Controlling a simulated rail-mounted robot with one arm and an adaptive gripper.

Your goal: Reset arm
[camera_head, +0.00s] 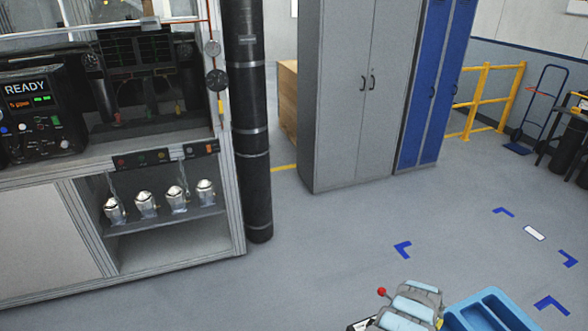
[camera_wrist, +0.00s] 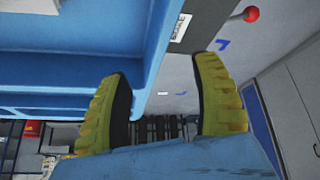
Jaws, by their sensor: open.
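My gripper (camera_wrist: 168,98) shows in the wrist view as two yellow ribbed fingers, spread apart with a gap between them. Nothing is clearly held in the gap. A blue surface crosses the bottom of that view below the fingers; I cannot tell what it belongs to. A blue tray (camera_head: 492,312) with compartments is at the bottom edge of the head view. A large blue wall (camera_wrist: 70,50) fills the upper left of the wrist view, close to the left finger; I cannot tell whether they touch. The fingers cannot be made out in the head view.
Several shiny metal housings (camera_head: 145,204) stand on a shelf in the machine frame at left. A red ball knob (camera_head: 381,292) stands by the tray. A grey cabinet (camera_head: 345,100) and blue lockers (camera_head: 430,85) stand behind. Floor with blue corner marks (camera_head: 403,250) is open at right.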

